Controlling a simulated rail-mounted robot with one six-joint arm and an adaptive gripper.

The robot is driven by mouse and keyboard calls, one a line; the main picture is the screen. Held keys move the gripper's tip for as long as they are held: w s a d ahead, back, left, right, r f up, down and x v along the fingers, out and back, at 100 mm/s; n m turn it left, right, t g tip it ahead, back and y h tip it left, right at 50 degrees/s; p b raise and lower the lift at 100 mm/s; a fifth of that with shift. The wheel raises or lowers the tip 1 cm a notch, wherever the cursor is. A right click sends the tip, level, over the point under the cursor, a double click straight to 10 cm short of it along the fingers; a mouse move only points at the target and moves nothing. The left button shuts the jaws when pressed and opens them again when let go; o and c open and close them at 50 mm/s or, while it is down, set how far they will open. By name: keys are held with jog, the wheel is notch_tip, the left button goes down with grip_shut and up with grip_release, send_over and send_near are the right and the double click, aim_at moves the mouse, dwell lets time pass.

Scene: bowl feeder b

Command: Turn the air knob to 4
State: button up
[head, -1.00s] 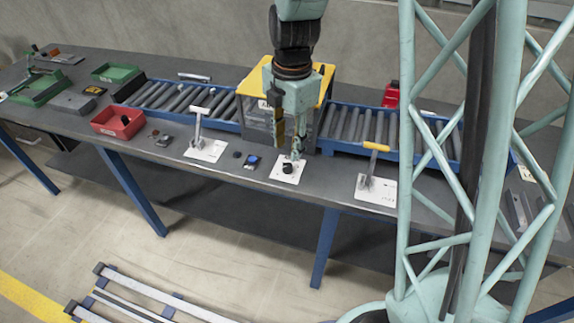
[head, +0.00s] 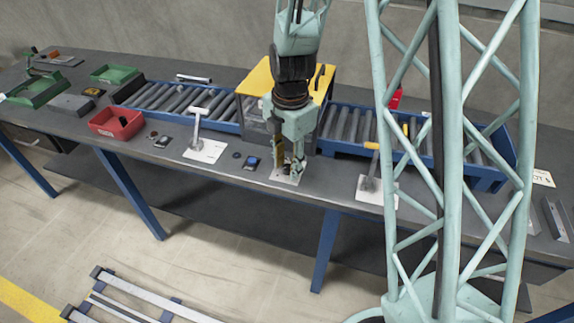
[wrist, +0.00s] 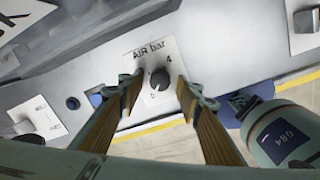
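The air knob (wrist: 160,79) is a small dark round knob on a white plate (wrist: 154,53) marked "AIR bar". In the wrist view a 4 is printed at its upper right and a 0 below it. The knob's exact setting is too small to read. My gripper (wrist: 162,88) is open, pointing down, with one finger on each side of the knob and gaps visible between. In the head view my gripper (head: 290,172) is low over the plate (head: 284,178) and hides the knob.
A lever with a white T-handle (head: 199,113) stands left of the plate, and a yellow-handled lever (head: 371,160) stands right. A dark button (head: 236,155) and a blue item (head: 251,162) lie just left. The yellow-topped box (head: 257,82) and roller conveyors are behind.

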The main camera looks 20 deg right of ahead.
jog(key=shift+c, duration=0.8)
jog(key=c, duration=0.7)
